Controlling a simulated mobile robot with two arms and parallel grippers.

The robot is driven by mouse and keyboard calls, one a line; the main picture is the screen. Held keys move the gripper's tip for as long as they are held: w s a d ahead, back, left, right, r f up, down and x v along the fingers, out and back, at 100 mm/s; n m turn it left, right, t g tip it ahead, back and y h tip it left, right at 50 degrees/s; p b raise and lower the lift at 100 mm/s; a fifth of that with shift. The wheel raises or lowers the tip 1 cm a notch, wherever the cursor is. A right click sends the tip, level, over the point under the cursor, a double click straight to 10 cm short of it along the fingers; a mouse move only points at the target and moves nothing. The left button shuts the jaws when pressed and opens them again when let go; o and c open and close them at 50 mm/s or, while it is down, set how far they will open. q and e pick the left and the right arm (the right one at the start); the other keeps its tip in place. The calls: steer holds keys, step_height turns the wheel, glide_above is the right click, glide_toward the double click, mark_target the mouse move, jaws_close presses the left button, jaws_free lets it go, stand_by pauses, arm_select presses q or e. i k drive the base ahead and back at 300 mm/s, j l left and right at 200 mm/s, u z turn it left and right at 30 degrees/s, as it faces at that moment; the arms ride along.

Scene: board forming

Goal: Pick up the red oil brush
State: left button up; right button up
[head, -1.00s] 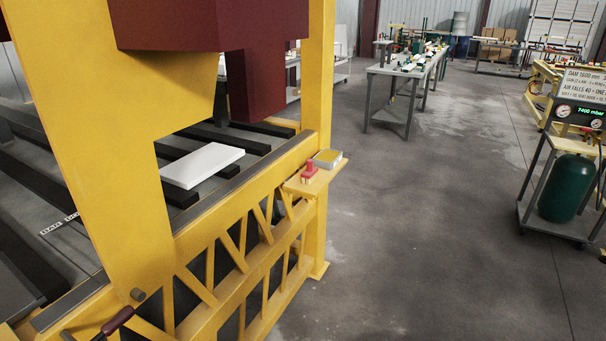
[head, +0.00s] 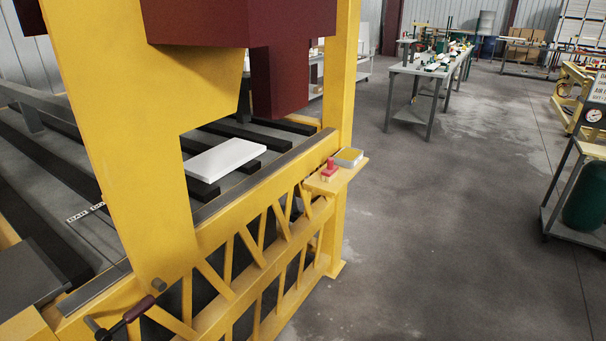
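A small red object (head: 330,169), which looks like the red oil brush, sits on a small yellow shelf (head: 322,185) on the outer side of the yellow machine frame. It is upright and too small to make out in detail. A shallow grey tin with a yellow top (head: 348,157) sits beside it on the same shelf. Neither of my grippers is in view.
The yellow frame (head: 160,190) with a dark red block (head: 280,70) fills the left. A white slab (head: 226,159) lies on its bed. A dark red lever handle (head: 139,308) juts out low. A grey workbench (head: 415,70) and a gauge cart (head: 565,190) stand beyond clear floor.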

mark_target(330, 172)
steer(key=i+l+u, duration=0.15)
steer(key=u, duration=0.2)
steer(key=i+l+u, duration=0.1)
steer(key=u, duration=0.3)
steer(key=l+u, duration=0.35)
steer(key=i+j, duration=0.05)
